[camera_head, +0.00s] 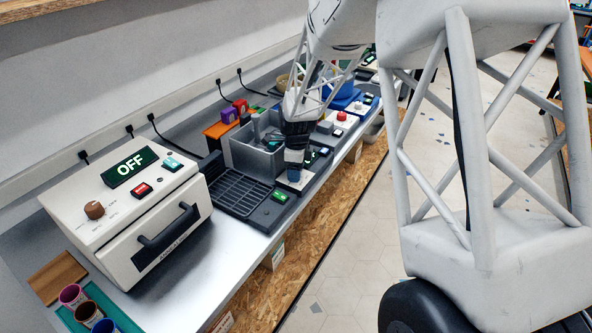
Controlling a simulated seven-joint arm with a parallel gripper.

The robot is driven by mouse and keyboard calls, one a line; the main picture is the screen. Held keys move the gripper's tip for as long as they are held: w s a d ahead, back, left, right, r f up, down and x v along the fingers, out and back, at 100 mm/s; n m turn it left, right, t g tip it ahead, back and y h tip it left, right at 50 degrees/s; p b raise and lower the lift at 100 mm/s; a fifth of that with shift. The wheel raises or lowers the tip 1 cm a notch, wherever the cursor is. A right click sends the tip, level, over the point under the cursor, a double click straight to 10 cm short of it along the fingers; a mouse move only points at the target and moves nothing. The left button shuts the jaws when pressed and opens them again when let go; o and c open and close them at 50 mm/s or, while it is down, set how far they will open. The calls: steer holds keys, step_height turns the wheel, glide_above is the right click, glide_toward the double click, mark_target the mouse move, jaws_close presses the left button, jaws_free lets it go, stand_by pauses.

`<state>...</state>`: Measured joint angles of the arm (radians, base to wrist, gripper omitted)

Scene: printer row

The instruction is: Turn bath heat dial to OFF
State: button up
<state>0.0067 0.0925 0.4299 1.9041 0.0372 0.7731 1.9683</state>
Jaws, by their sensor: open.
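My gripper (294,168) points down over the front right corner of a grey open tub (247,160), just above a small pale panel (293,183) at the bench's front edge. Its jaws are open; the fingertips are small and I see nothing held. I cannot make out a bath heat dial; one may be hidden under or behind my gripper. A brown dial (94,210) is on top of a cream oven-like machine (110,245) at the left, far from my gripper. A display (130,167) on that machine reads OFF.
A black grid tray (238,192) with a green-lit button (280,196) lies between the machine and the tub. Coloured cups (72,296) stand at the near left. A red button (340,116) and blue bins stand farther back. The wall is close behind the bench.

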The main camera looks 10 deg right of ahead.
steer(key=shift+w+d+r, duration=0.1)
steer(key=shift+w+r, duration=0.05)
steer(key=shift+r, duration=1.8)
steer(key=shift+w+r, duration=0.1)
steer(key=shift+r, duration=1.8)
steer(key=shift+n, duration=0.3)
steer(key=n, duration=0.3)
steer(key=shift+s, duration=0.15)
steer(key=n, duration=0.3)
steer(key=shift+s+n+t, duration=0.1)
steer(key=shift+n+t, duration=0.2)
steer(key=shift+t, duration=0.1)
steer(key=n, duration=0.6)
steer(key=shift+s+d+n+t, duration=0.1)
steer(key=shift+s+n+t, duration=0.2)
steer(key=shift+n, duration=0.1)
steer(key=shift+f, duration=0.1)
steer(key=shift+w+a+f, duration=0.1)
steer(key=shift+w+f, duration=0.05)
steer(key=shift+f, duration=1.75)
steer(key=shift+w+a+f, duration=0.1)
steer(key=shift+f, duration=1.8)
